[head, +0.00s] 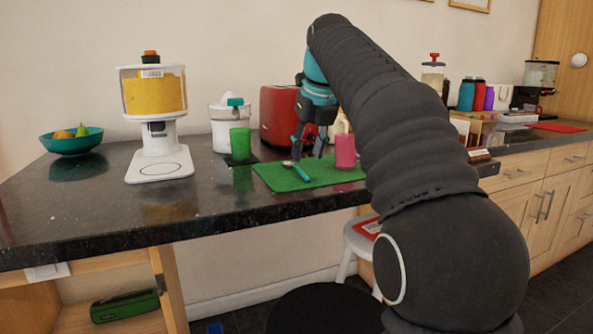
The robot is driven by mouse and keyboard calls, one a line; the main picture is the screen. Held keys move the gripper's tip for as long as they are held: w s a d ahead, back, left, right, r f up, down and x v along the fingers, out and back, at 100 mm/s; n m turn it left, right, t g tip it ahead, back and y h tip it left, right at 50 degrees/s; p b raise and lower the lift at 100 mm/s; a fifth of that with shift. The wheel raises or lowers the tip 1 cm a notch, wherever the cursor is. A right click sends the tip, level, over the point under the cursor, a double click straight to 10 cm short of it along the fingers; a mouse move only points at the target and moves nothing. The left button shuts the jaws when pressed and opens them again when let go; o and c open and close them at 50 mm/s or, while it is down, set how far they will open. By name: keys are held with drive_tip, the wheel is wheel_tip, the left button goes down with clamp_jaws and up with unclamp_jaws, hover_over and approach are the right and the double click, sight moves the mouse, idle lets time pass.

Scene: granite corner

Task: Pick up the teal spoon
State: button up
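The teal spoon (302,173) lies on a green mat (275,180) on the dark granite counter. Its bowl end looks silvery and points to the back left; its handle is teal. My gripper (308,157) hangs over the mat, pointing down, with its two fingers apart and nothing visible between them. It appears just above and slightly behind the spoon. The exact gap between fingertips and spoon is hard to judge.
A pink cup (345,151) stands on the mat close right of my gripper. A green cup (240,144) stands left of the mat. A red toaster (277,117) and a white juicer (220,130) stand behind. Left, a white dispenser (160,165) and teal bowl (72,144).

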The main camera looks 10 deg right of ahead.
sight(305, 175)
drive_tip(key=shift+b+x, duration=0.6)
drive_tip(key=shift+x, duration=2.05)
drive_tip(key=shift+s+d, duration=0.1)
drive_tip(key=shift+s, duration=0.05)
clamp_jaws()
